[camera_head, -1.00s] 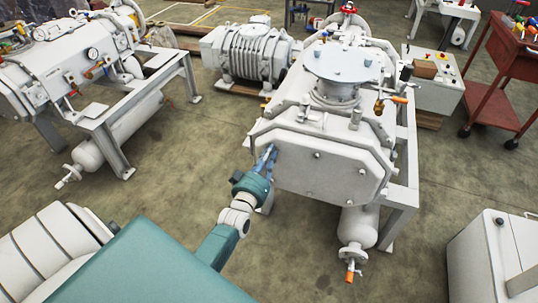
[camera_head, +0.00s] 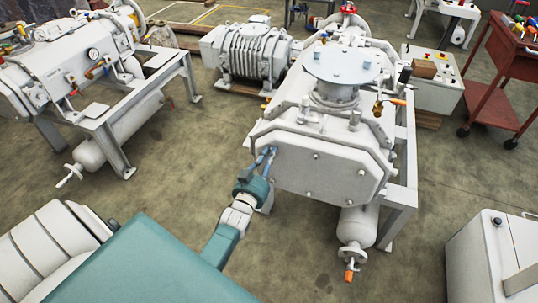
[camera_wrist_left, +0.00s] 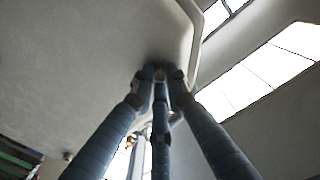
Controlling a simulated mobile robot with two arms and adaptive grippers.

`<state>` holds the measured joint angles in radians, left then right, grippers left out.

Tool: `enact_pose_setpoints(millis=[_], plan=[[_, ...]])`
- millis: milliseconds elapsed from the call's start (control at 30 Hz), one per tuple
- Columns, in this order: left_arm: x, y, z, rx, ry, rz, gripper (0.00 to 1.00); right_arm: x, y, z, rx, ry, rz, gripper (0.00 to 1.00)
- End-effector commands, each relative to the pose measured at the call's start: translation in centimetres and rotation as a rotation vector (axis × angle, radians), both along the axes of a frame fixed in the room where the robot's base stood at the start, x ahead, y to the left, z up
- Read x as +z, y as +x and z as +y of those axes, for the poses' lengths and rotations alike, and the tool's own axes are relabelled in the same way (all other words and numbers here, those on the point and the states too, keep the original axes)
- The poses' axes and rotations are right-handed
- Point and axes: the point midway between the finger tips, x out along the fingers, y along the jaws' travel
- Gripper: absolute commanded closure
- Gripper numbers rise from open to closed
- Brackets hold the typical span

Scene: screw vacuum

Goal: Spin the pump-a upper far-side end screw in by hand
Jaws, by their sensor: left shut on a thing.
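The white pump (camera_head: 300,110) stands in the middle of the head view, with its pale end plate (camera_head: 312,176) facing me. Several screw heads show on this plate, such as one at its upper middle (camera_head: 317,156). My left gripper (camera_head: 270,151) is at the plate's upper left corner, its blue fingers pointing at it. In the left wrist view, the fingertips (camera_wrist_left: 161,74) are closed together around a small dark end screw, right at the plate (camera_wrist_left: 90,60). The fingers mostly hide the screw, so its depth cannot be told. My right gripper is not in view.
Another machine (camera_head: 70,60) stands at left, a ribbed blower (camera_head: 248,52) behind, a red tool cart (camera_head: 498,75) at right. Floor around the arm is clear.

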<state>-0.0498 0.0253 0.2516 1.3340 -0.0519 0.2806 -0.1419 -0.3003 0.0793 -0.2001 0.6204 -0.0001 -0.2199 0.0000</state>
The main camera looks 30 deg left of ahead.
Motion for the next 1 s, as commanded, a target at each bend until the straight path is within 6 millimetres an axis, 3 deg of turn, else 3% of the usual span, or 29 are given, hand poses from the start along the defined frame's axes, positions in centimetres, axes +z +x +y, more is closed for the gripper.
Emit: enact_pose_setpoints(millis=[1000], plan=[[-0.5,-0.2,0.0,-0.002,0.884,0.22,1.0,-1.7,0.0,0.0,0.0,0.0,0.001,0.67]])
